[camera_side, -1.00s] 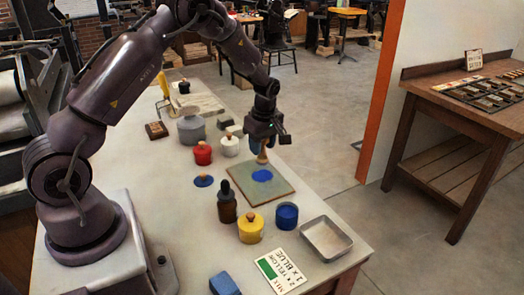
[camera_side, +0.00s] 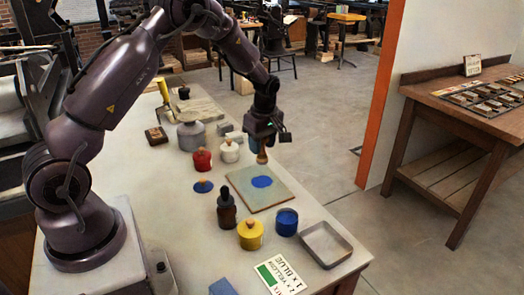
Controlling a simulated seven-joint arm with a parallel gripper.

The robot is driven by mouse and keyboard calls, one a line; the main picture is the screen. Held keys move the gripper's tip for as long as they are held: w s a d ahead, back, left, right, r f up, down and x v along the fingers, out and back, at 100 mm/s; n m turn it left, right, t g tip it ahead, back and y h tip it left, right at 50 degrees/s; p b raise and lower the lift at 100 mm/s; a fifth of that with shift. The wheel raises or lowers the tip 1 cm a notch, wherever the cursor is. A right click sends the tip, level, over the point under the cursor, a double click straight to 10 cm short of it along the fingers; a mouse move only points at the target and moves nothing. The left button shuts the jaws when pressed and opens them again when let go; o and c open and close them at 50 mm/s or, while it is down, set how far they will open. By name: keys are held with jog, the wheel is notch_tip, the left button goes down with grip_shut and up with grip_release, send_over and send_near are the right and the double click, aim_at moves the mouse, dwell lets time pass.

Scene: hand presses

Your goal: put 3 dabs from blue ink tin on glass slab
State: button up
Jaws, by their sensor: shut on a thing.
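The glass slab (camera_side: 283,194) lies flat on the table with a blue ink patch (camera_side: 262,182) on it. Separate dabs cannot be told apart in the patch. My gripper (camera_side: 262,147) is shut on a small tool with a tan, wood-coloured lower end (camera_side: 262,158). The tool's tip is close above the far part of the slab, apart from the blue patch. The blue ink tin (camera_side: 287,222) stands open right of the yellow tin, with blue inside. A blue disc with a tan knob (camera_side: 203,187), seemingly its lid, lies on the table left of the slab.
A brown dropper bottle (camera_side: 226,210) and a lidded yellow tin (camera_side: 250,235) stand before the slab. Red (camera_side: 202,160) and white (camera_side: 229,151) tins stand behind. A metal tray (camera_side: 325,246), a printed mix card (camera_side: 280,276) and a blue block (camera_side: 222,287) are near the front.

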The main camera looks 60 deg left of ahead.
jog(key=d+r+m, duration=0.2)
jog(key=d+r, duration=0.1)
jog(key=d, duration=1.2)
jog(key=shift+s+d+f+n+g+h, duration=0.15)
jog(key=shift+s+d+f+n+g, duration=0.15)
jog(key=shift+f, duration=0.8)
jog(key=shift+s+d+f+n+g+h, duration=0.15)
jog(key=shift+s+d+f+n, duration=0.25)
jog(key=shift+f, duration=0.65)
jog(key=shift+s+d+f+n+g+h, duration=0.1)
jog(key=shift+s+d+f+n+g, duration=0.2)
jog(key=shift+f, duration=0.8)
jog(key=shift+f, duration=0.75)
notch_tip(320, 180, up, 7)
